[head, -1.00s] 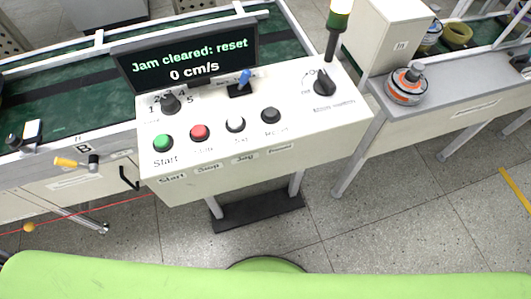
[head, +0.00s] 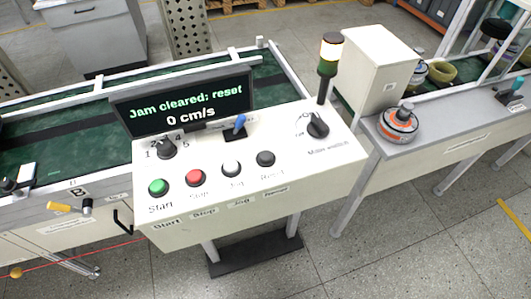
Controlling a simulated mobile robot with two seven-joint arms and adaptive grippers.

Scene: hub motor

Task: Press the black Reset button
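The black Reset button (head: 265,158) is the rightmost in the row of buttons on the white control panel (head: 330,160). A white Jog button (head: 231,168), a red Stop button (head: 194,178) and a green Start button (head: 158,187) sit to its left. The screen (head: 187,105) behind them reads "Jam cleared: reset" and "0 cm/s". A rotary dial (head: 166,149), a blue-handled lever (head: 239,124) and a black main switch (head: 317,126) are also on the panel. Neither of my grippers is in view.
A green conveyor (head: 60,141) runs behind the panel on the left. A signal tower (head: 329,54) with its upper segment lit stands at the panel's back right. A grey bench (head: 440,125) with an orange-and-white hub motor (head: 398,125) is at the right.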

